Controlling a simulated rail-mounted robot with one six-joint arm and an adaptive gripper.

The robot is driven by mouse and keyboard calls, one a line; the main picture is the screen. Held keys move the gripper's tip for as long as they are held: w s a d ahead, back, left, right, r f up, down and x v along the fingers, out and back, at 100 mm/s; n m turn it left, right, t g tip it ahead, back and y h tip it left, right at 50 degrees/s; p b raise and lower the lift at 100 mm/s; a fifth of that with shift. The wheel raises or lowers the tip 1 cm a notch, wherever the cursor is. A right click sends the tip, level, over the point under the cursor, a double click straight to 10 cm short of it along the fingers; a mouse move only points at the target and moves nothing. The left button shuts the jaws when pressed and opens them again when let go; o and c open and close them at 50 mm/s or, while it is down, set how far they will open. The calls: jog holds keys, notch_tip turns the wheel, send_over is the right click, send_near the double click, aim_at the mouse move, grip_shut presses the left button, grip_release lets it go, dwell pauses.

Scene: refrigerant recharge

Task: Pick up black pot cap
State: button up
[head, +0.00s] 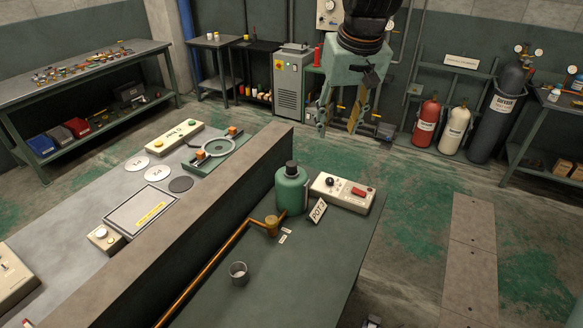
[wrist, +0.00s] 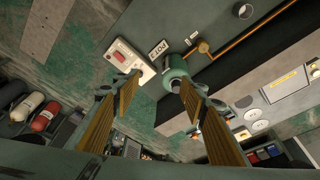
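The black pot cap (head: 291,167) sits upright on top of the green pot (head: 291,192). The pot stands on the dark green bench beside a sign reading POT 2 or similar (head: 317,210). My gripper (head: 338,125) is open and empty, in the air above and behind the pot, apart from it. In the wrist view my gripper (wrist: 160,82) has its two fingers spread wide. There the green pot (wrist: 175,68) shows near the right fingertip, which partly covers it. The cap is hard to make out in that view.
A control box with a red switch (head: 343,190) stands just right of the pot. A copper pipe (head: 215,260) runs along the bench to a brass valve. A small metal cup (head: 238,272) stands in front. A raised wall (head: 190,228) borders the bench's left.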

jog(key=w+a+f+p, duration=0.2)
jog(key=w+a+f, duration=0.4)
jog(key=w, duration=0.2)
jog(key=n+p, duration=0.1)
jog(key=p, duration=0.1)
send_near(292, 163)
jog(key=v, duration=0.3)
jog(key=shift+r, duration=0.3)
jog(key=shift+f, duration=0.1)
jog(key=shift+x, duration=4.15)
jog(key=shift+a, duration=0.15)
jog(key=shift+f, duration=0.2)
jog(key=shift+p+x, duration=0.5)
jog(key=shift+x, duration=2)
jog(key=shift+s, duration=0.15)
jog(key=shift+c, duration=0.4)
